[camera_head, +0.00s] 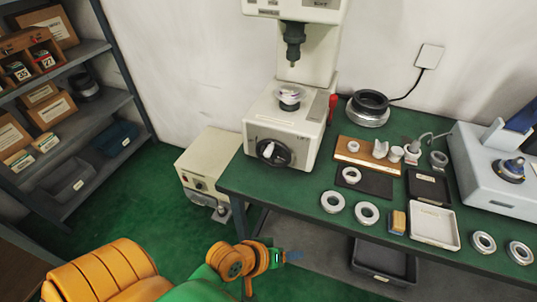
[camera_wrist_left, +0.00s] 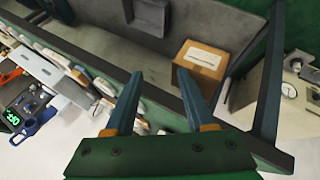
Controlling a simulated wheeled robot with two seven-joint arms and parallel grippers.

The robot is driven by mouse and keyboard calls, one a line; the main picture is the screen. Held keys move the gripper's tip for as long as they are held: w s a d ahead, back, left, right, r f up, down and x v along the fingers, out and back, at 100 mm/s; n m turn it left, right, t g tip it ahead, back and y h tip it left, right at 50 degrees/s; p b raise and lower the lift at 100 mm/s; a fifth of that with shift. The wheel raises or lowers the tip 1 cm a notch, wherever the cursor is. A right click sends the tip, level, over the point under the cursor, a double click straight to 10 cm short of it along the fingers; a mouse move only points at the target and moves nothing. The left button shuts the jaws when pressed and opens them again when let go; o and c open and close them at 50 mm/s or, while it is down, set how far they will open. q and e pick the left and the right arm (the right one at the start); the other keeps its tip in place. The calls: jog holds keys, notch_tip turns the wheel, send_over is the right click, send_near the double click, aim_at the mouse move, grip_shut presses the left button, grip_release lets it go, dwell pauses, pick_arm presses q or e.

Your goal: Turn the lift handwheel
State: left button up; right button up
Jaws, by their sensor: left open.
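The lift handwheel (camera_head: 272,153) is a black round wheel with a pale handle on the front of the white bench machine (camera_head: 285,120), at the bench's left end. My left gripper (camera_head: 292,256) is low in front of the bench, below the handwheel and apart from it. In the left wrist view its two blue-grey fingers (camera_wrist_left: 161,74) are spread with nothing between them. The handwheel cannot be made out in the left wrist view. My right gripper is in no view.
The green bench (camera_head: 300,196) holds several metal rings, a white tray (camera_head: 434,228) and a black tray. A red lever (camera_head: 333,108) sits on the machine's right side. A beige box (camera_head: 208,165) stands left of the bench. A shelf unit (camera_head: 105,104) is farther left.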

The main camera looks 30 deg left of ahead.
pick_arm(q)
jog(key=w+r+n+t, duration=0.5)
jog(key=w+r+n, duration=0.2)
jog(key=n, duration=0.2)
jog(key=n+t+y, duration=0.5)
jog(key=n+y, duration=0.3)
jog(key=n, duration=1.4)
send_near(266, 155)
jog(key=x, duration=0.4)
jog(key=shift+w+d, duration=0.25)
jog(key=shift+d, duration=0.1)
jog(key=shift+n, duration=0.3)
jog(key=x, duration=0.4)
jog(key=p+x, duration=0.1)
jog(key=x, duration=0.2)
jog(key=shift+a+f, duration=0.1)
jog(key=shift+a, duration=0.3)
jog(key=shift+s, duration=0.1)
grip_shut()
